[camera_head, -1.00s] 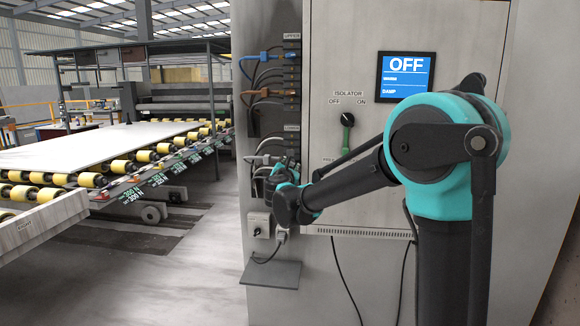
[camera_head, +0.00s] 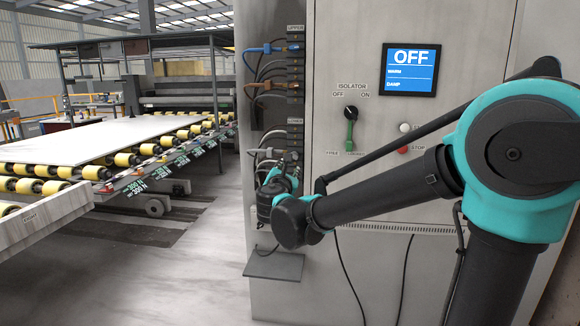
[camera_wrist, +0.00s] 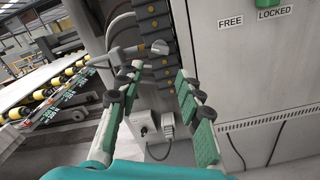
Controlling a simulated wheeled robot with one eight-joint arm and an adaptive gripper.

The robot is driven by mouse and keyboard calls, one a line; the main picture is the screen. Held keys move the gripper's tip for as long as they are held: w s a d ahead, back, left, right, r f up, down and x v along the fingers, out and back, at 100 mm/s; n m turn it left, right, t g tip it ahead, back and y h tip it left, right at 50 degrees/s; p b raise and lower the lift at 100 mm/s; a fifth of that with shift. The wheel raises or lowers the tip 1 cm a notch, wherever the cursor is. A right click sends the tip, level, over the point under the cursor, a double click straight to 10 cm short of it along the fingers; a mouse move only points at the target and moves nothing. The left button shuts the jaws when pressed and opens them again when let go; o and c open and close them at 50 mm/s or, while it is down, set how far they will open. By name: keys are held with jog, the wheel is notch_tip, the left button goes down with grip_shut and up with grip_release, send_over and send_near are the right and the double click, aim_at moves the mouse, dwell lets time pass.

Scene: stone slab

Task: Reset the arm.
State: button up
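My gripper (camera_wrist: 160,80) is open and empty in the wrist view, its two green-padded fingers spread apart. Between and beyond them are the dark connector column (camera_wrist: 158,45) and a grey plug (camera_wrist: 135,50) on a cable. In the head view my gripper (camera_head: 279,178) is small and partly hidden by my own wrist, in front of the lower connector column (camera_head: 294,135). My arm reaches in from the right, across the lower front of the grey cabinet (camera_head: 345,210).
A small shelf (camera_head: 274,263) juts out below. Loose cables hang on the front. A roller conveyor with a slab (camera_head: 85,140) stands left; floor between is clear.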

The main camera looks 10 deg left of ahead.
jog(key=shift+s, duration=0.25)
jog(key=shift+d, duration=0.1)
jog(key=s+d+f+m+g+h, duration=0.2)
jog(key=s+d+f+m+g, duration=0.2)
jog(key=d+f+m, duration=0.7)
jog(key=s+d+f+m+g+h, duration=0.2)
jog(key=s+d+f+m+g, duration=0.4)
jog(key=d, duration=0.9)
jog(key=s+d+f+m+g+y, duration=0.3)
jog(key=s+f+m+y, duration=0.1)
jog(key=s+f+m, duration=0.9)
jog(key=s+f, duration=0.2)
jog(key=s, duration=0.1)
jog(key=shift+s+d+f+g+y, duration=0.2)
jog(key=shift+s+f+g+y, duration=0.1)
jog(key=shift+f+g, duration=0.1)
